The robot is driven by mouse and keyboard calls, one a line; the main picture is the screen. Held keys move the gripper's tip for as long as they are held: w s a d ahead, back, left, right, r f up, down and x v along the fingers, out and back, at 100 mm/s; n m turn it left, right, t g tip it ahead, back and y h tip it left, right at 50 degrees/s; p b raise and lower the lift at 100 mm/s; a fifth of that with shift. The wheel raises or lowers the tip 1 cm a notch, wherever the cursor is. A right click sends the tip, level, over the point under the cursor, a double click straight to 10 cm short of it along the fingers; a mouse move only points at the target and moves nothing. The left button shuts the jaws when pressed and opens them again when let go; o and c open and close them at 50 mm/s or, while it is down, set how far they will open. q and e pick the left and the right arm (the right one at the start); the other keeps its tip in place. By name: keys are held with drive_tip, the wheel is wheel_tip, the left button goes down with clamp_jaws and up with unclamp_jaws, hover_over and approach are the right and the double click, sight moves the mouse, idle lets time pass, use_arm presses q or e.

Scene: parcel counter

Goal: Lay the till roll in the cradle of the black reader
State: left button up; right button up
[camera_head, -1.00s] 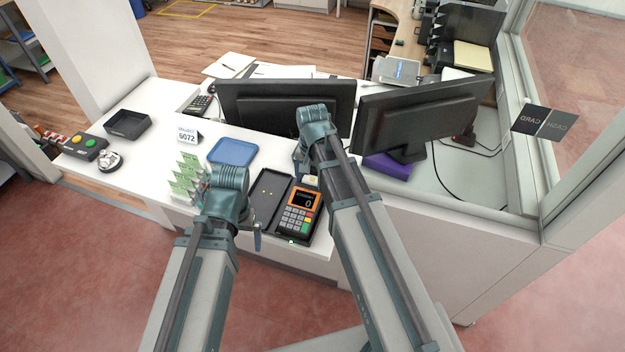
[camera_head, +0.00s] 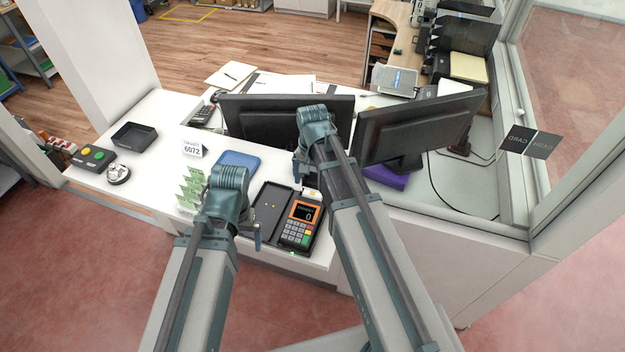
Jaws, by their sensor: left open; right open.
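The black reader (camera_head: 299,222) stands near the counter's front edge, with an orange-framed screen showing 0 and a keypad. An open black tray-like part (camera_head: 271,208) with small gold dots lies along its left side; I cannot tell whether this is the cradle. A small white and yellowish object (camera_head: 312,193) sits at the reader's far end, partly hidden by my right arm; it may be the till roll, but I cannot tell. My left gripper (camera_head: 257,238) is open by the tray's near left side, mostly hidden by its wrist. My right gripper (camera_head: 297,168) is open beyond the reader, partly hidden.
Two monitors (camera_head: 415,125) stand behind the reader. A blue pad (camera_head: 238,161), green cards in a stand (camera_head: 190,190), a 6072 sign (camera_head: 192,147), a black tray (camera_head: 134,137) and a button box (camera_head: 91,157) are to the left.

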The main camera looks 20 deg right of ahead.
sight(313, 193)
wheel_tip(313, 193, up, 6)
drive_tip(key=p, duration=0.4)
drive_tip(key=shift+p, duration=0.4)
drive_tip(key=shift+f, duration=0.1)
wheel_tip(313, 193, down, 12)
drive_tip(key=b, duration=1.2)
drive_tip(key=shift+r, duration=0.2)
